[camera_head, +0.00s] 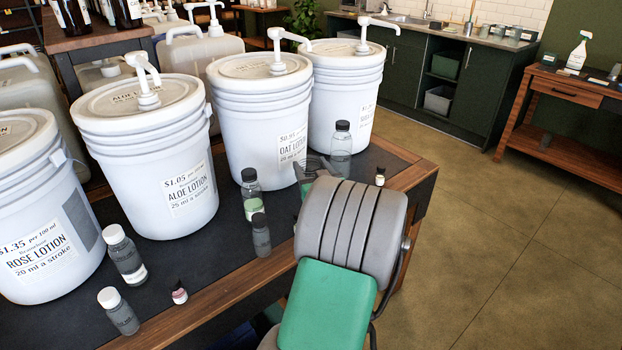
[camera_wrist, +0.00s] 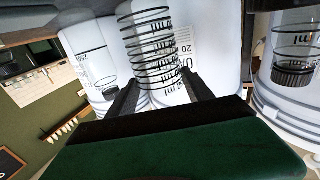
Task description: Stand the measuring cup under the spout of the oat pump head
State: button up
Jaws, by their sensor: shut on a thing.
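The oat lotion bucket (camera_head: 262,125) stands on the dark table top, with its white pump head (camera_head: 283,36) on the lid and the spout pointing right. In the wrist view, a clear measuring cup (camera_wrist: 150,45) with black graduation rings is between the fingers of my gripper (camera_wrist: 160,95), which is shut on it. The oat bucket's label (camera_wrist: 185,50) shows behind the cup. In the head view, my gripper (camera_head: 316,167) is in front of the oat bucket, largely hidden by my arm. The cup cannot be made out there, and whether it touches the table cannot be told.
The aloe bucket (camera_head: 160,150) and rose bucket (camera_head: 35,205) stand left of the oat bucket, another pump bucket (camera_head: 345,95) right. Small bottles stand near my gripper: a green-labelled one (camera_head: 252,193), a dark-capped one (camera_head: 261,235) and a clear one (camera_head: 341,155).

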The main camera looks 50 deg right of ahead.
aim_at(311, 176)
jog(key=shift+d+f+b, duration=0.1)
jog(key=shift+f+b, duration=0.5)
jog(key=shift+f, duration=1.35)
jog(key=o, duration=1.7)
jog(key=shift+o, duration=0.2)
jog(key=shift+r, duration=0.1)
jog(key=shift+r+p, duration=0.15)
jog(key=shift+p, duration=0.2)
jog(key=shift+s, duration=0.3)
jog(key=b+v, duration=0.1)
jog(key=v, duration=1)
jog(key=shift+a, duration=0.35)
